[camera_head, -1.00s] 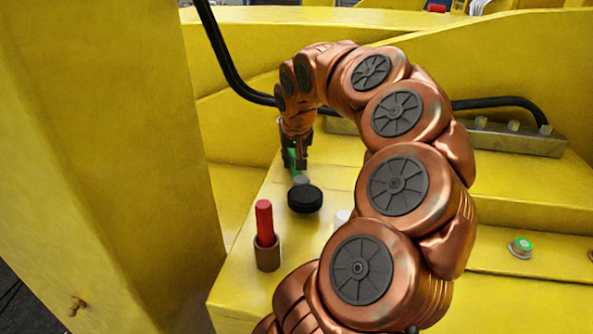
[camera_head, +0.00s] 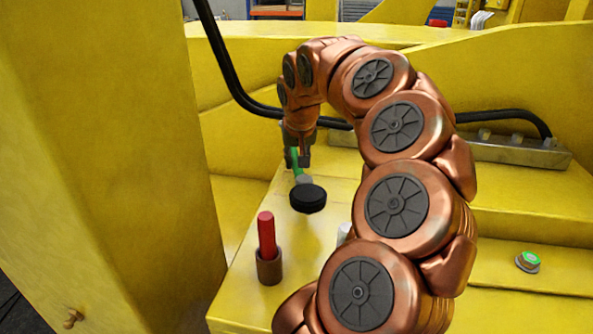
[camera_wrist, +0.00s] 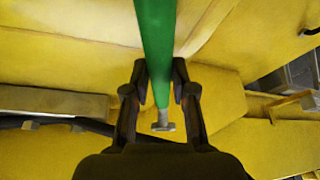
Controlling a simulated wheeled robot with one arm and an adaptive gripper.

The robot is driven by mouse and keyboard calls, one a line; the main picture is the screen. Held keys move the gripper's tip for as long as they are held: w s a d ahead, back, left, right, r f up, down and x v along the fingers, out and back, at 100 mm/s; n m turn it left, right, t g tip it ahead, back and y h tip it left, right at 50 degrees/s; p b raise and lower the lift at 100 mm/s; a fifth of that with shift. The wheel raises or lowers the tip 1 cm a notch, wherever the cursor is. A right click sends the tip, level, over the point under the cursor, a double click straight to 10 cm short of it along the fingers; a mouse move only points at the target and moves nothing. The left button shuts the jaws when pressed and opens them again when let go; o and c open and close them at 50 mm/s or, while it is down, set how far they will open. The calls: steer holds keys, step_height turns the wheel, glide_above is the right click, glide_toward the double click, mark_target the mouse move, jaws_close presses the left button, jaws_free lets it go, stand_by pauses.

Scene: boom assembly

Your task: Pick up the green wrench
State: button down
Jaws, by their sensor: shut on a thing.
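The green wrench (camera_head: 296,166) is in my gripper (camera_head: 298,160) above the yellow surface. In the head view a grey neck and a black round end (camera_head: 307,198) show below the green part, toward the camera. In the wrist view the green handle (camera_wrist: 157,45) runs from the top edge down between the two dark fingers of my gripper (camera_wrist: 157,78). A small grey metal end (camera_wrist: 163,123) shows past the fingers. My gripper is shut on the handle. Part of the handle is hidden by the fingers in the head view.
A red-handled tool (camera_head: 266,236) stands upright in a brown holder (camera_head: 269,267) in front of the wrench. A white object (camera_head: 344,232) is partly hidden by my arm. A green-topped nut (camera_head: 528,261) is at right. A black hose (camera_head: 232,82) and a tall yellow wall (camera_head: 100,150) are at left.

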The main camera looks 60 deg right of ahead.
step_height(320, 180, up, 14)
steer(key=b, duration=0.2)
steer(key=shift+r+b, duration=0.25)
steer(key=shift+b, duration=0.1)
stand_by(0.3)
stand_by(0.4)
steer(key=c, duration=1.5)
jaws_free()
jaws_close()
